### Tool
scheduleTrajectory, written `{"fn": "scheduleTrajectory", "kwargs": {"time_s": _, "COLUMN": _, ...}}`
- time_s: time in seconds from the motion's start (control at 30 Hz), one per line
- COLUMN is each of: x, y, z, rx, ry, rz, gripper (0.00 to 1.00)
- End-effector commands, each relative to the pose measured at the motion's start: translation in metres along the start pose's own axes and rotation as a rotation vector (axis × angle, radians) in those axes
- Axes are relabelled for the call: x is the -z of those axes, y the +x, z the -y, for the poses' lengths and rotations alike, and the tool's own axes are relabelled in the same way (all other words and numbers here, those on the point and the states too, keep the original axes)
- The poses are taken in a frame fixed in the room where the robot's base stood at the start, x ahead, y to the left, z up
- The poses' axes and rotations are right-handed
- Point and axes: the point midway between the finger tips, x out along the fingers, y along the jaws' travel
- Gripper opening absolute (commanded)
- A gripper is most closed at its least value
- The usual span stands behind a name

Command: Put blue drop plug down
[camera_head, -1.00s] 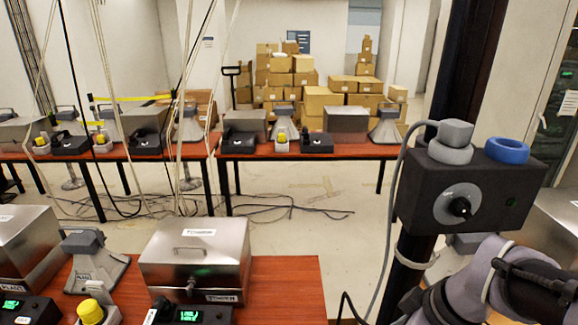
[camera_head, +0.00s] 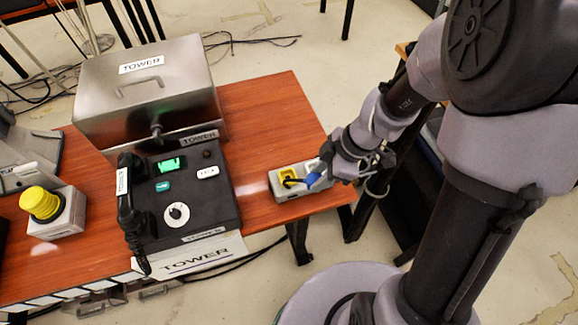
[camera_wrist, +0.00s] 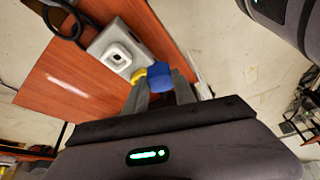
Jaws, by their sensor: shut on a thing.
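My gripper (camera_head: 325,168) is shut on the blue drop plug (camera_head: 313,179) at the right end of the red-brown table. In the wrist view the blue plug (camera_wrist: 158,74) sits between my two fingertips (camera_wrist: 160,84), with a small yellow piece beside it. A light grey outlet box (camera_head: 292,194) lies at the table's right edge, with a yellow part (camera_head: 287,174) and a dark cable on it. The plug overlaps the box's right end in the head view. I cannot tell whether they touch. The box (camera_wrist: 118,50) shows a pale square socket in the wrist view.
A black phone unit labelled TOWER (camera_head: 188,190) and a metal TOWER case (camera_head: 148,92) stand left of the box. A yellow button box (camera_head: 48,209) is further left. Bare tabletop (camera_head: 262,130) lies behind the outlet box.

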Motion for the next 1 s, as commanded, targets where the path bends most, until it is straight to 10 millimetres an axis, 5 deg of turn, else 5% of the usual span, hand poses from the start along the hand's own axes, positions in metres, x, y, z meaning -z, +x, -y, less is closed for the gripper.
{"fn": "scheduleTrajectory", "kwargs": {"time_s": 0.1, "x": 0.030, "y": 0.018, "z": -0.025, "rx": 0.001, "ry": -0.006, "rz": -0.001, "gripper": 0.00}}
{"fn": "scheduleTrajectory", "kwargs": {"time_s": 0.3, "x": 0.059, "y": 0.034, "z": -0.049, "rx": 0.000, "ry": 0.001, "rz": -0.001, "gripper": 0.00}}
{"fn": "scheduleTrajectory", "kwargs": {"time_s": 0.53, "x": 0.046, "y": 0.068, "z": -0.051, "rx": 0.002, "ry": 0.004, "rz": 0.000, "gripper": 0.00}}
{"fn": "scheduleTrajectory", "kwargs": {"time_s": 1.0, "x": 0.044, "y": 0.071, "z": -0.051, "rx": -0.001, "ry": 0.002, "rz": 0.000, "gripper": 0.00}}
